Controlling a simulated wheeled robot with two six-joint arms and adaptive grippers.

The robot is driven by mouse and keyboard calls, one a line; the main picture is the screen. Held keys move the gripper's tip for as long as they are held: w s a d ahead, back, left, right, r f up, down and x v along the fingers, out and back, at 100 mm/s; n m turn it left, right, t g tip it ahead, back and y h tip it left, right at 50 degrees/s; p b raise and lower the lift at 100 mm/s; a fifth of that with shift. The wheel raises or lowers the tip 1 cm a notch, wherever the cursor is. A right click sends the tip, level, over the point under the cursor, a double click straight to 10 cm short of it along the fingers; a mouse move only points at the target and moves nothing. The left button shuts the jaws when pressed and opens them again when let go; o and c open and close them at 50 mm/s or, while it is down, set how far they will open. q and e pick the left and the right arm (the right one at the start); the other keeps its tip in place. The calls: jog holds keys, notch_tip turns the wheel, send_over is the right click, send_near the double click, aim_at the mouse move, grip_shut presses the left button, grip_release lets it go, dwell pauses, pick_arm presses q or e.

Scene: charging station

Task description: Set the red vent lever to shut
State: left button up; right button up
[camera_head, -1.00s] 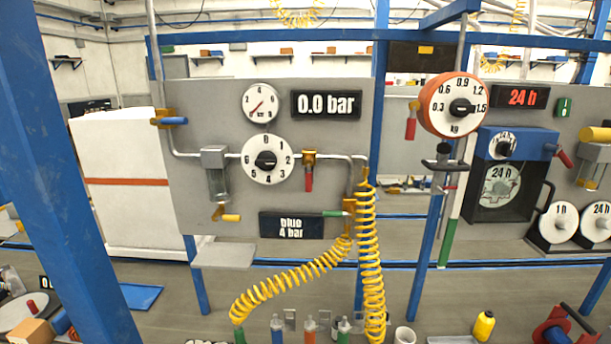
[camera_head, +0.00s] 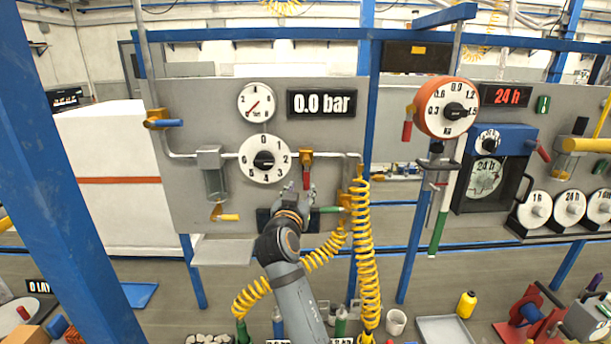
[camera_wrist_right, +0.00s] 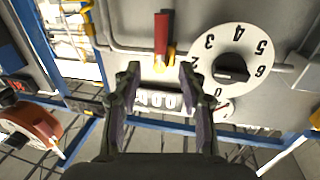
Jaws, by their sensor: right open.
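A red lever (camera_head: 306,180) hangs straight down from a yellow valve (camera_head: 306,157) on the grey panel, right of the numbered dial. In the right wrist view, which is turned over, the red lever (camera_wrist_right: 162,36) points up from its yellow fitting. My right gripper (camera_head: 300,191) is just in front of the lever's lower end and partly hides it. In the right wrist view its fingers (camera_wrist_right: 161,75) are spread, with nothing between them. The lever lies beyond the fingertips. Whether they touch it, I cannot tell. My left gripper is not in view.
The numbered dial (camera_head: 264,159) is left of the lever; the display (camera_head: 321,104) above reads 0.0 bar. A yellow coiled hose (camera_head: 366,260) hangs to the right. Another red lever (camera_head: 407,131) hangs beside the orange kg dial (camera_head: 447,107). My arm covers part of the lower sign.

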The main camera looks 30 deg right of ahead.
aim_at(306, 175)
jog(key=p+x, duration=0.4)
jog(key=x, duration=0.5)
jog(key=shift+w+d+r, duration=0.1)
jog(key=shift+w+d, duration=0.4)
jog(key=shift+w, duration=0.1)
grip_shut()
jog(key=shift+f, duration=0.25)
